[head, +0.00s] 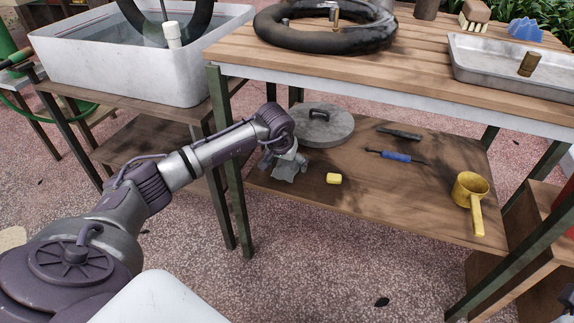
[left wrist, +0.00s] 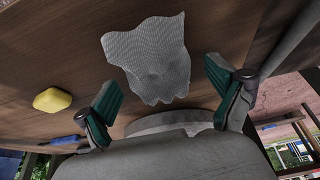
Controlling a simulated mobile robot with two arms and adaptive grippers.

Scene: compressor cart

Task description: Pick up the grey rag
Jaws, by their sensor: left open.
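The grey rag (head: 289,166) lies crumpled at the left part of the lower wooden shelf, in front of the round grey lid. In the left wrist view the rag (left wrist: 150,60) shows a fine woven texture and lies spread on the wood. My left gripper (head: 277,150) is just above and beside the rag in the head view, hiding part of it. In the left wrist view my left gripper (left wrist: 162,80) has its two green-padded fingers wide apart, with nothing between them held. The rag lies beyond and between the fingertips.
The table top (head: 415,52) overhangs the shelf. A green leg (head: 232,160) stands close to my left arm.

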